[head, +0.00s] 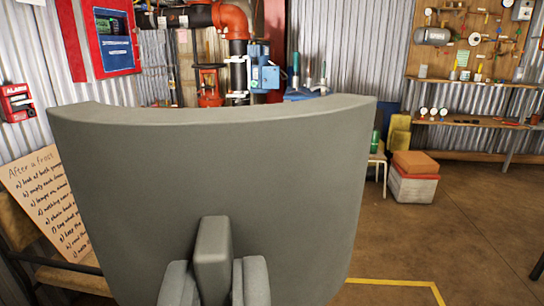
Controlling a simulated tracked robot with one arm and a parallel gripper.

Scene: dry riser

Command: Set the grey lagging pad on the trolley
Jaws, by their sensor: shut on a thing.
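The grey lagging pad (290,175) is a large curved panel that fills the middle of the head view. It stands upright with its concave top edge towards me. My gripper (214,275) is at the bottom centre, shut on the grey block-like grip of the pad. The pad is held up in front of the camera and hides much of the scene behind it. I cannot make out the trolley; it may be hidden behind the pad.
A handwritten board (45,200) leans at the left on a wooden bench. Red and blue pipework (235,45) stands behind the pad. The brown floor at right is mostly clear.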

